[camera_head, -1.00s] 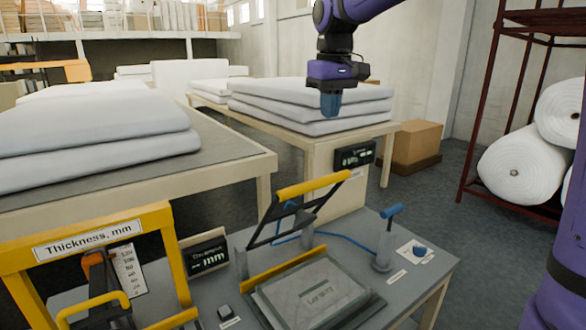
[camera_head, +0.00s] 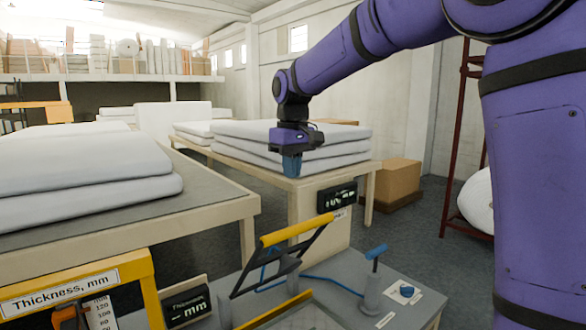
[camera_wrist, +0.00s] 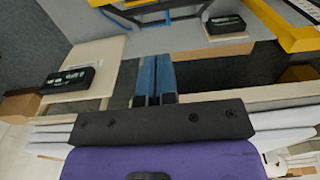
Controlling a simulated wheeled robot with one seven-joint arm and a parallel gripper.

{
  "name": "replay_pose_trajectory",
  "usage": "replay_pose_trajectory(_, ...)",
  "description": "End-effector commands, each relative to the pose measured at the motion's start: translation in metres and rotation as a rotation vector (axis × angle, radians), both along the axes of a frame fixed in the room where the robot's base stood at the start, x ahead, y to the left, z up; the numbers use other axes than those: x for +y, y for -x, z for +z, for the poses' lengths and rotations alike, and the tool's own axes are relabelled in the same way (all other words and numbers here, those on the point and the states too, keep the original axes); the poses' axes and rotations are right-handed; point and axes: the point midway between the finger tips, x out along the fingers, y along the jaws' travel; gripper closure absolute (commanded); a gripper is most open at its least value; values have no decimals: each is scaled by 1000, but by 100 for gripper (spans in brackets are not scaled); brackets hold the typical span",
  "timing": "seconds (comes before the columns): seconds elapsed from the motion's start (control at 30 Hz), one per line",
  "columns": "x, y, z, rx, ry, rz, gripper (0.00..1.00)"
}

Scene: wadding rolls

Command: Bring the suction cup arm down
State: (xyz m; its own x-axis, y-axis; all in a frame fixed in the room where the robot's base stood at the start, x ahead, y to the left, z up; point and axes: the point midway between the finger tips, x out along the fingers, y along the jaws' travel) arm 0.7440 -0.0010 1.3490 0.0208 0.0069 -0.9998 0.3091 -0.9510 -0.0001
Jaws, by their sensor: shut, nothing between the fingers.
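The suction cup arm (camera_head: 283,262) stands raised and tilted on the grey work table, with a yellow bar handle (camera_head: 296,230) at its top and a dark frame below. A blue hose runs behind it. My gripper (camera_head: 292,166) is in the air above and beyond the handle, in front of the stacked white sheets in the head view, apart from the arm. In the wrist view, the blue fingers of my gripper (camera_wrist: 156,78) are together with nothing between them. Part of the dark frame (camera_wrist: 140,6) shows at the top of the wrist view.
A yellow thickness gauge (camera_head: 80,285) stands at the left front. Two black displays (camera_head: 338,196) (camera_head: 187,308) and a blue-handled valve (camera_head: 376,252) are around the arm. Tables with white sheets (camera_head: 290,135) are behind. A cardboard box (camera_head: 397,180) is on the floor.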

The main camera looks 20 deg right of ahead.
Motion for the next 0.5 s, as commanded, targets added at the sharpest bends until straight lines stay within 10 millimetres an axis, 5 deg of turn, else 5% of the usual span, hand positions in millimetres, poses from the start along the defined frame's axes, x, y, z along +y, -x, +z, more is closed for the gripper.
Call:
replay_pose_trajectory(0.3,0,-1,-61,3,1,0,100)
replay_pose_trajectory(0.5,-5,14,-83,1,0,0,100)
